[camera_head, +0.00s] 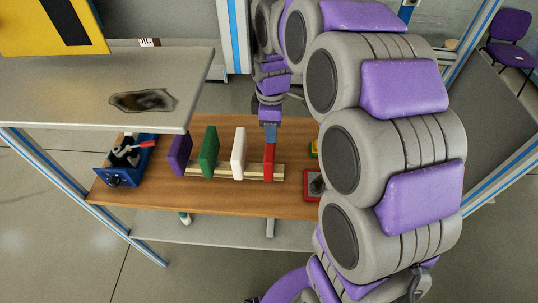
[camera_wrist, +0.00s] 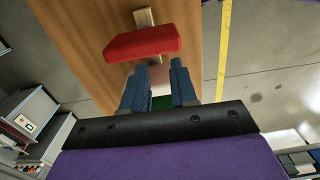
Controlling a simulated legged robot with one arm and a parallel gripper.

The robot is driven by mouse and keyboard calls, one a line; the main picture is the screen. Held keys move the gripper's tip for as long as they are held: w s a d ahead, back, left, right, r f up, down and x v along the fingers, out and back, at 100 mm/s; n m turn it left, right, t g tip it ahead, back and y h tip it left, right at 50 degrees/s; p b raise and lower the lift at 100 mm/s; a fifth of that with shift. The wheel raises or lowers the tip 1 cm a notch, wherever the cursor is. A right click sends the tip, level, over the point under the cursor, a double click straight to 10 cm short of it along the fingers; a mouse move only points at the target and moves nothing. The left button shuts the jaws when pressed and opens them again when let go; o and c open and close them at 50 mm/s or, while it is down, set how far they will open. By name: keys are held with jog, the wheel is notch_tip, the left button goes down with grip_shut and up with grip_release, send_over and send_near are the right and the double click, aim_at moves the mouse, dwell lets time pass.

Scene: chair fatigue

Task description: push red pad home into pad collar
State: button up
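The red pad (camera_head: 268,161) stands upright at the right end of a pale wooden rack (camera_head: 225,171) on the wooden tabletop. It also shows in the wrist view (camera_wrist: 142,43), just past my fingertips and apart from the space between them. My gripper (camera_head: 270,131) is right above the red pad in the head view. Its blue fingers are spread in the wrist view (camera_wrist: 153,80), with nothing held between them. Whether a finger touches the pad I cannot tell. I cannot clearly identify the pad collar in either view.
White (camera_head: 238,153), green (camera_head: 208,151) and purple (camera_head: 180,154) pads stand left of the red one. A blue box (camera_head: 122,172) with a red-handled part is at the table's left. A red-framed item (camera_head: 312,186) lies at right, partly behind my arm.

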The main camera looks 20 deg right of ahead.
jog(key=s+r+p, duration=0.1)
jog(key=s, duration=1.1)
jog(key=shift+s+d, duration=0.15)
jog(key=shift+d, duration=0.05)
jog(key=shift+r, duration=0.1)
jog(key=s+m+g, duration=0.1)
jog(key=s+m, duration=1.3)
jog(key=s, duration=0.4)
jog(key=shift+s+d+g, duration=0.15)
jog(key=shift+g, duration=0.25)
